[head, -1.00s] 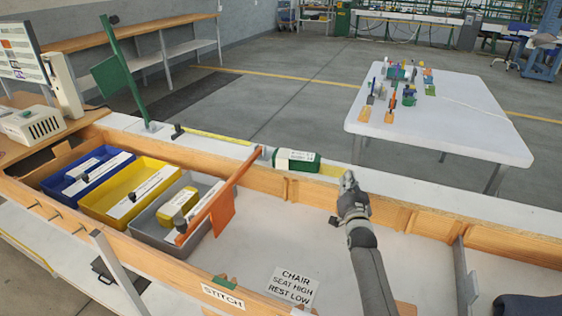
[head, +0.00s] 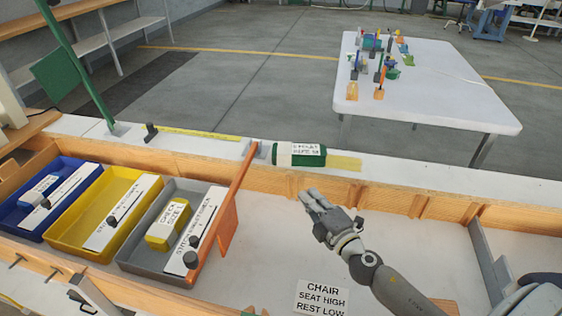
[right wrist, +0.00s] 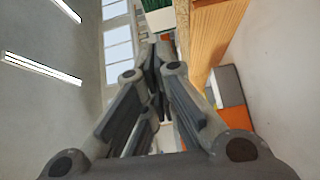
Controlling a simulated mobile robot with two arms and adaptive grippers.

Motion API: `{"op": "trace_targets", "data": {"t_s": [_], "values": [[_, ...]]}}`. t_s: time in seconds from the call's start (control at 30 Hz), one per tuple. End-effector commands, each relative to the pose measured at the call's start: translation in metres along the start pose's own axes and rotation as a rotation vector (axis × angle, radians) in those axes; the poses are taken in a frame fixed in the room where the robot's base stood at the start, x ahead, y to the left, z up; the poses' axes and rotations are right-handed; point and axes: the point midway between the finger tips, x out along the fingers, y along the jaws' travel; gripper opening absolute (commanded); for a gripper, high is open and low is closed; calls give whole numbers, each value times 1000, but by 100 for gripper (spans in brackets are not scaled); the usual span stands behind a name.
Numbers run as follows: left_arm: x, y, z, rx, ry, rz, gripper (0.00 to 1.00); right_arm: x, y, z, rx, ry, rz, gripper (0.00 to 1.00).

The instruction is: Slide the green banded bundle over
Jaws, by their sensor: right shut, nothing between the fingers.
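The green banded bundle (head: 299,155) lies on the white ledge behind the bench's wooden wall. It is a dark green roll with a white band and a printed white label. My right gripper (head: 312,199) is shut and empty. It is over the bench interior, in front of the bundle and slightly right of it, apart from it. In the right wrist view the fingers (right wrist: 160,52) are closed together at the tips. A green and white patch at that view's top edge may be the bundle, but I cannot be sure. My left gripper is not in view.
The wooden wall (head: 275,181) separates gripper and ledge. An orange bar (head: 222,200) crosses above the grey tray (head: 140,257).

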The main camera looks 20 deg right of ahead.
Motion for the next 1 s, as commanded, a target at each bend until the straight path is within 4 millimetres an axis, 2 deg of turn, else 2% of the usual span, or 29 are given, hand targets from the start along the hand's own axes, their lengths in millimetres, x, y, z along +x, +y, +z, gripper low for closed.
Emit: {"op": "trace_targets", "data": {"t_s": [0.17,0.33,0.47,0.63,0.9,1.0], "values": [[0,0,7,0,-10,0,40,-5,0,-8,-59,18,1,0],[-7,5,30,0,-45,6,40,10,2,-8,-59,17,3,0],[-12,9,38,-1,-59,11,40,29,2,-8,-57,16,3,0],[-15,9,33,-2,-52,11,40,56,2,-8,-57,15,3,0],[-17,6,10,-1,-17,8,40,97,2,-9,-56,16,3,0],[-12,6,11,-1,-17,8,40,108,0,6,-58,15,2,0]]}}
